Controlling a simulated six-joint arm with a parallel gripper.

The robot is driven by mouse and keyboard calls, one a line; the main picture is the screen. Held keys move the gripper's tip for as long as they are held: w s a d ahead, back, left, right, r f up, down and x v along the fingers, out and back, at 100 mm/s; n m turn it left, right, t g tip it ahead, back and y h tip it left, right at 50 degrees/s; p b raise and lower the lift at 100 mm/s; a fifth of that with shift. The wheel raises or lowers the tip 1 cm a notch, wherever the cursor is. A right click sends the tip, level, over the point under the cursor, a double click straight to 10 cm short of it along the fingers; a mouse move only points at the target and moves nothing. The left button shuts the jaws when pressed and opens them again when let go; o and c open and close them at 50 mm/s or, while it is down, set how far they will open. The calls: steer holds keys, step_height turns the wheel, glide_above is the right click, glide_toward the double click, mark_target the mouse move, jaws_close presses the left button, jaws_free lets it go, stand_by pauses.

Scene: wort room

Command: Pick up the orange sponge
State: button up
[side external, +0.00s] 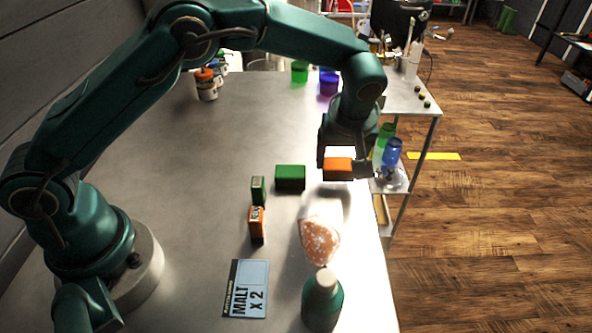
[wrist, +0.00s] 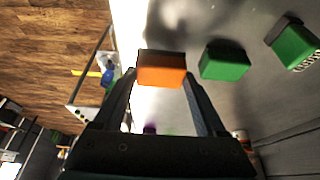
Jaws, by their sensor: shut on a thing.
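The orange sponge (side external: 338,165) is a small block with a dark layer on one side. My gripper (side external: 338,168) is shut on it and holds it above the metal table (side external: 230,130), near the right edge. A shadow lies on the table below it. In the wrist view the sponge (wrist: 161,70) sits between the two fingertips of my gripper (wrist: 160,80), with a finger on each side.
A green block (side external: 290,178) lies left of the held sponge. A small green box (side external: 258,190), an orange box (side external: 257,225), a patterned pinkish item (side external: 319,241), a green bottle (side external: 322,301) and a MALT X 2 card (side external: 246,289) are nearer the camera. Cups (side external: 328,83) stand at the back.

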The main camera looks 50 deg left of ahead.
steer(key=shift+a+r, duration=0.25)
steer(key=shift+r, duration=0.95)
steer(key=s+a+r, duration=0.3)
steer(key=a+r, duration=0.3)
steer(key=a, duration=0.4)
steer(key=shift+a+r, duration=0.25)
steer(key=shift+a, duration=0.1)
